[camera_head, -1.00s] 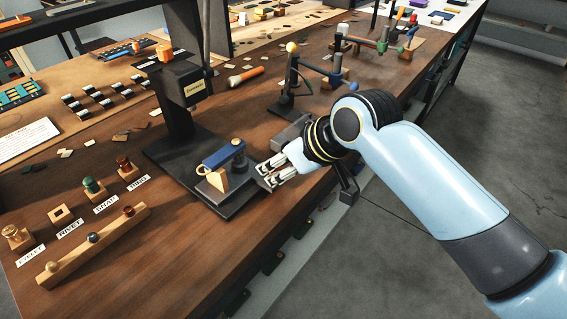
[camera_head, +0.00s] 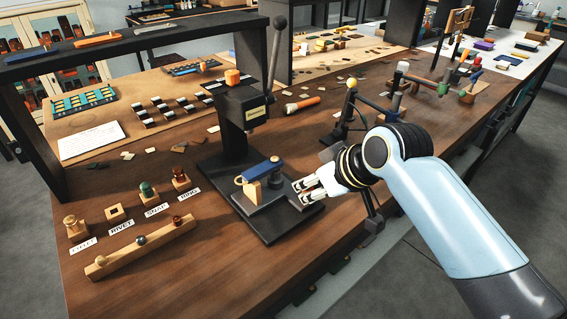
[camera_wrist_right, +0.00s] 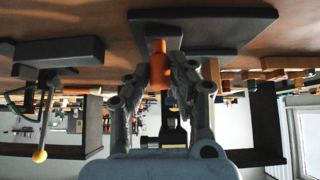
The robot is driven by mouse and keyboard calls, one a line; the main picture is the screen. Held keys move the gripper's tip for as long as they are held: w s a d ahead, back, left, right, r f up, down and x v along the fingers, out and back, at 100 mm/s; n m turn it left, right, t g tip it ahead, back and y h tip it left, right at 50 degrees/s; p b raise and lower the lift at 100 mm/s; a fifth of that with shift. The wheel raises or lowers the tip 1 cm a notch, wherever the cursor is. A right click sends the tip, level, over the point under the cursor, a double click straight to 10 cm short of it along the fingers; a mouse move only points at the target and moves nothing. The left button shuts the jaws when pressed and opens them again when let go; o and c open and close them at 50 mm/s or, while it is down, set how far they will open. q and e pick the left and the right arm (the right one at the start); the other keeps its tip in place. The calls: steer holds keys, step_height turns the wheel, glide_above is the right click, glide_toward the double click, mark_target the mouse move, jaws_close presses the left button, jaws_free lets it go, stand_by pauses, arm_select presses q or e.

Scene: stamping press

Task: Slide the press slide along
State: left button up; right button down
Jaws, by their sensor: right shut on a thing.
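The black stamping press stands on the table in the head view, with its column (camera_head: 234,140) rising from a dark base plate (camera_head: 281,228). On the plate sits the slide area, a dark block with a blue bar (camera_head: 263,170) and a small wooden wedge (camera_head: 253,192). My right gripper (camera_head: 302,192) is at the right side of this block, low over the plate. In the right wrist view, an orange cylinder (camera_wrist_right: 160,66) stands between its fingers, and they are shut on it. My left gripper is out of view.
Labelled wooden stamp holders (camera_head: 115,215) and a wooden rack (camera_head: 140,247) are to the left of the press. A jig with a yellow ball (camera_head: 351,83) stands behind my right arm. The press lever (camera_head: 274,60) rises high. Bare table lies in front of the plate.

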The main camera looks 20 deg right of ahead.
mark_target(282, 163)
steer(key=shift+w+a, duration=0.3)
steer(key=shift+w, duration=0.6)
steer(key=shift+w+a, duration=0.3)
steer(key=shift+w, duration=0.55)
steer(key=shift+w+a+b, duration=0.15)
steer(key=shift+w+a, duration=0.15)
steer(key=shift+w, duration=0.5)
steer(key=shift+w+a+b, duration=0.15)
steer(key=shift+w+a, duration=0.1)
steer(key=shift+w, duration=0.6)
steer(key=shift+w+a+b, duration=0.15)
steer(key=shift+w+a, duration=0.15)
steer(key=shift+w, duration=0.5)
steer(key=c, duration=1.1)
jaws_free()
steer(key=shift+o, duration=0.2)
